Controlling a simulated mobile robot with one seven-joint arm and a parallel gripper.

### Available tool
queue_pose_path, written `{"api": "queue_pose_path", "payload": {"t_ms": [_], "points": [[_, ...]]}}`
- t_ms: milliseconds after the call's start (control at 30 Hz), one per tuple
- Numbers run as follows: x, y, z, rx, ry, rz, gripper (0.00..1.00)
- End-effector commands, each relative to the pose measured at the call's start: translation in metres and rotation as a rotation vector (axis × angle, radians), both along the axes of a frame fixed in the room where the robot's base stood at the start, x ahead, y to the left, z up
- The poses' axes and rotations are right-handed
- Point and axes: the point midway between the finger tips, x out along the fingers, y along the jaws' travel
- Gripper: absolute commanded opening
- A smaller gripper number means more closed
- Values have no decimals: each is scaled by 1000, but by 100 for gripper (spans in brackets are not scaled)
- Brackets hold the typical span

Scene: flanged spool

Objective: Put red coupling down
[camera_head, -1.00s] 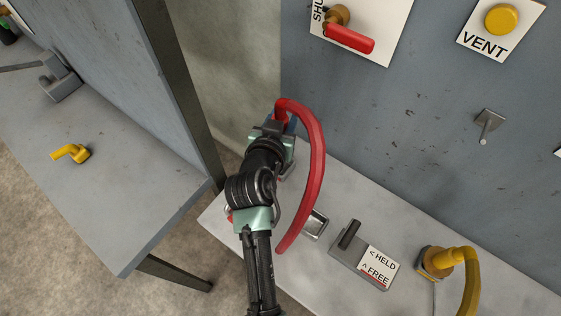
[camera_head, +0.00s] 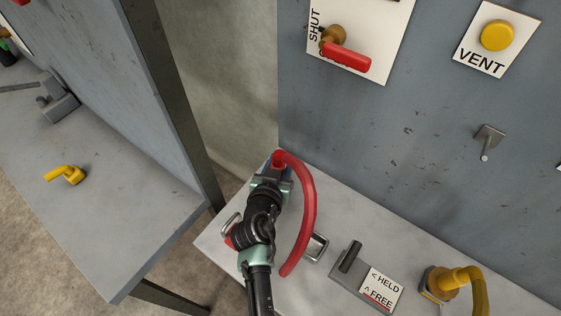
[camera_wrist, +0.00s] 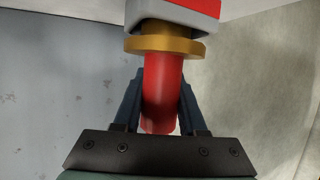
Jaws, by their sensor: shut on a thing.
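The red coupling (camera_wrist: 163,92) is a red cylinder below a brass ring (camera_wrist: 165,45) in the wrist view. The dark blue fingers of my gripper (camera_wrist: 160,108) are closed on its two sides. In the head view my gripper (camera_head: 274,178) is over the back left of the grey bench (camera_head: 345,215), near the wall corner. The red hose (camera_head: 309,215) arcs from the coupling down to the right of my arm. Whether the coupling touches the bench is hidden in both views.
A metal tray (camera_head: 318,247), a lever plate marked HELD and FREE (camera_head: 366,282) and a yellow hose fitting (camera_head: 440,283) stand on the bench to the right. A gap separates the left bench (camera_head: 110,225).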

Motion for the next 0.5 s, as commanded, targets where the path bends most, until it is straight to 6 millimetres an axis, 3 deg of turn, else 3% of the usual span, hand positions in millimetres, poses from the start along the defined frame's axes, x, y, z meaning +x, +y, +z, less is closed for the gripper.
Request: {"api": "queue_pose_path", "payload": {"t_ms": [100, 133, 267, 500], "points": [[1, 0, -2, -1, -4, 1, 0], [0, 0, -3, 0, 1, 0, 46], [0, 0, -3, 0, 1, -1, 70], [0, 0, -3, 0, 1, -1, 71]]}}
